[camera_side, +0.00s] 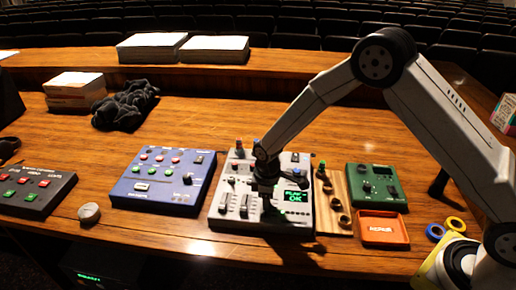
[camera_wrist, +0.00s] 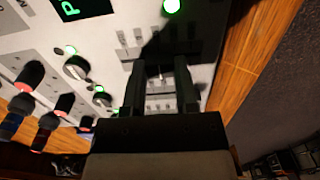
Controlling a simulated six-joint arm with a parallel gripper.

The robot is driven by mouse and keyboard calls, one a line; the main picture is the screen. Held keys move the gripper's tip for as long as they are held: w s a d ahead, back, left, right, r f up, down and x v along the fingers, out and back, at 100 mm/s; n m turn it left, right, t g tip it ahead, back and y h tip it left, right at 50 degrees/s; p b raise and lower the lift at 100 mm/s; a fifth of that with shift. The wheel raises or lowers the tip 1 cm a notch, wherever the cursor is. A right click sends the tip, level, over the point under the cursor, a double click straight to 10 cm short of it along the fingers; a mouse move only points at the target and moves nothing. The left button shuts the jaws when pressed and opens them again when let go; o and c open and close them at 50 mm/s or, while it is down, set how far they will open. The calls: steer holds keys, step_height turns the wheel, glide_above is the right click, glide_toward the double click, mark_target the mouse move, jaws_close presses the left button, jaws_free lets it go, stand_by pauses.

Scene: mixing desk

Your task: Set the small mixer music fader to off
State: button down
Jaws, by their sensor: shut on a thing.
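The small mixer is a grey-white panel (camera_side: 232,220) with knobs, faders and a green-lit screen (camera_side: 295,196) in the side view. My gripper (camera_side: 266,200) points down onto its front middle part, right of two dark faders (camera_side: 234,204). In the wrist view my gripper (camera_wrist: 160,78) has its two dark fingers on either side of a fader slot, shut on a small fader cap (camera_wrist: 161,73) that is mostly shaded. I cannot read which fader it is. Other faders (camera_wrist: 130,42) show beside it.
A blue panel (camera_side: 160,178) stands left of the mixer. A wooden strip with knobs (camera_side: 342,220), a green box (camera_side: 376,183) and an orange tray (camera_side: 383,230) stand close on the right. Tape rings (camera_side: 436,232) lie farther right.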

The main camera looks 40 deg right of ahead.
mark_target(265, 216)
steer(key=shift+s+a, duration=1.2)
steer(key=shift+c, duration=1.8)
jaws_free()
steer(key=shift+r, duration=0.2)
step_height(265, 216, up, 8)
steer(key=shift+f, duration=0.25)
